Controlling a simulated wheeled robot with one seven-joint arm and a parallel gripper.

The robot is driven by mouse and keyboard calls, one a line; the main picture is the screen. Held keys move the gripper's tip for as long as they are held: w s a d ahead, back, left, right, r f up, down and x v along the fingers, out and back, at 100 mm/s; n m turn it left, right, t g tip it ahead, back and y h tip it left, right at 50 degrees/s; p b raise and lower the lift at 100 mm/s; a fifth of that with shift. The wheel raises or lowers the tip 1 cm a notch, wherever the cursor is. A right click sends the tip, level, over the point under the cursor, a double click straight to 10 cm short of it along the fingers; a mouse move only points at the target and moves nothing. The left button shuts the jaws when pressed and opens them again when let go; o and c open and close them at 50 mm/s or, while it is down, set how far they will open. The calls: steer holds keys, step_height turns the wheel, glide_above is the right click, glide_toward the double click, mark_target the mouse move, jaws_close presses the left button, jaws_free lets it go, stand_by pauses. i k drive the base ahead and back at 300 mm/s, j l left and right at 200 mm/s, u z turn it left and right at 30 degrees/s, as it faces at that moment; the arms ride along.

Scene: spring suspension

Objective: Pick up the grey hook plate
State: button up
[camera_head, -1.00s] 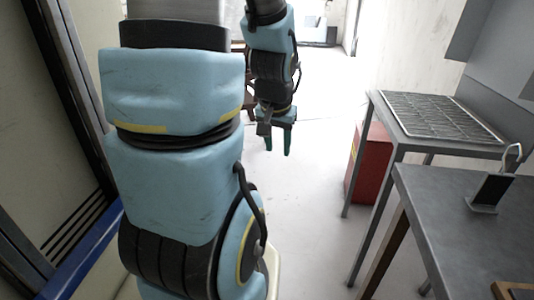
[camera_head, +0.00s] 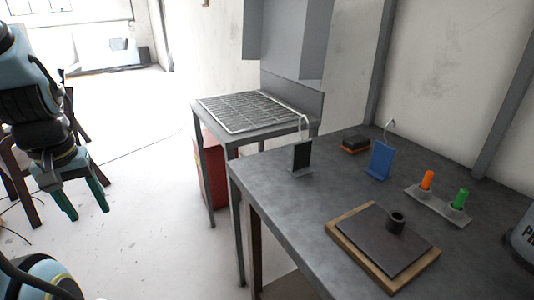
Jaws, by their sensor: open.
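The grey hook plate (camera_head: 302,156) stands upright at the left back part of the grey table, near its edge. It is a dark flat plate on a small foot, with a pale curved hook rising from its top. My gripper (camera_head: 88,208) is at the far left, well away from the plate and over the floor. Its two green fingers point down, apart and empty. The arm also shows at the left edge, partly cut off.
The grey table (camera_head: 290,215) carries a blue hook plate (camera_head: 381,161), a small dark block (camera_head: 355,144), a holder with orange (camera_head: 427,180) and green (camera_head: 461,198) pegs, and a wooden-edged board (camera_head: 345,246). A wire-rack stand (camera_head: 245,112) adjoins behind. Open floor lies left.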

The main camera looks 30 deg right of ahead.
mark_target(301, 151)
steer(key=i+j+z, duration=0.4)
steer(key=j, duration=0.2)
steer(key=i+l+z, duration=0.1)
steer(key=z, duration=1.05)
steer(key=i, duration=0.4)
